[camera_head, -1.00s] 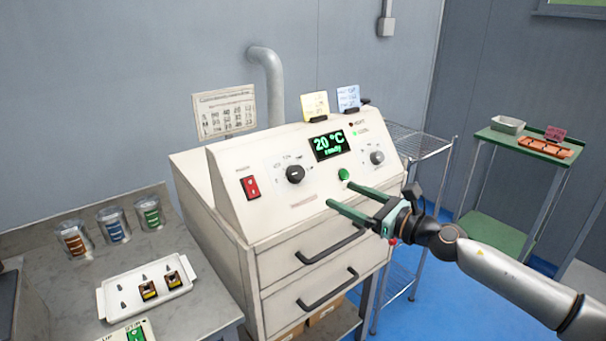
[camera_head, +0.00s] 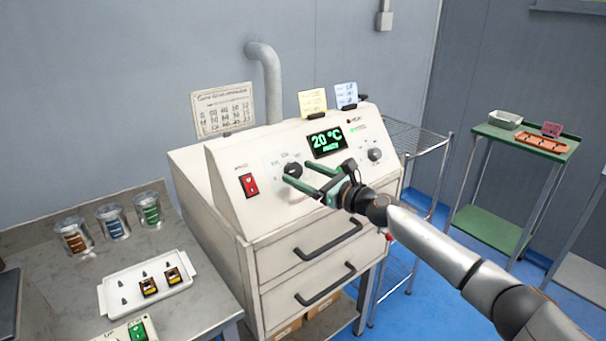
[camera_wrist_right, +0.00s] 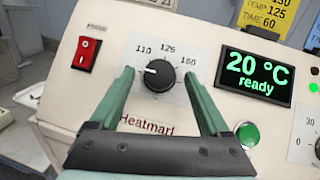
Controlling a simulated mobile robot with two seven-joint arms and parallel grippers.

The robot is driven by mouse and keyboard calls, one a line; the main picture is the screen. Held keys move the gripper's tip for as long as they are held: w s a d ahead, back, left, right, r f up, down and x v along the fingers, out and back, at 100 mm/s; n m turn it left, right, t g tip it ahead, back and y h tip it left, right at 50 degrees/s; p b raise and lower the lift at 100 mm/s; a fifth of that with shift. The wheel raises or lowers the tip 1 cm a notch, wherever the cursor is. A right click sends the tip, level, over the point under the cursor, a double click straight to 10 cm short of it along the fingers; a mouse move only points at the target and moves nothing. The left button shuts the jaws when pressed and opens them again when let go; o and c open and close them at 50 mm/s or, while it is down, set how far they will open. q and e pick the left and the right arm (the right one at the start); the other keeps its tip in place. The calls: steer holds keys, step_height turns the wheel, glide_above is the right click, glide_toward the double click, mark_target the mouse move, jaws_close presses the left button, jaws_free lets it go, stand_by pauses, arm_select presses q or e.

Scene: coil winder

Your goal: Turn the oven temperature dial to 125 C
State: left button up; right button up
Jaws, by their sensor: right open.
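The oven (camera_head: 235,205) is a cream cabinet with a sloped control panel. Its black temperature dial (camera_head: 293,171) sits between the red switch and the display. In the right wrist view the dial (camera_wrist_right: 159,75) has a white mark pointing left, near the 110 label; 125 is at the top and another label is at its right. The green display (camera_wrist_right: 257,77) reads 20 °C, ready. My right gripper (camera_head: 296,172) is open, with green fingers (camera_wrist_right: 159,78) on either side of the dial; I cannot tell whether they touch it. My left gripper is not in view.
A red switch (camera_wrist_right: 86,53) is left of the dial, a green button (camera_wrist_right: 247,133) lower right. A second dial (camera_head: 374,155) is on the panel's right. Paper notes (camera_head: 312,102) stand on top. A bench with a white tray (camera_head: 128,301) and cups is at left.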

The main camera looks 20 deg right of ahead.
steer(key=shift+w, duration=0.15)
jaws_close()
stand_by(0.6)
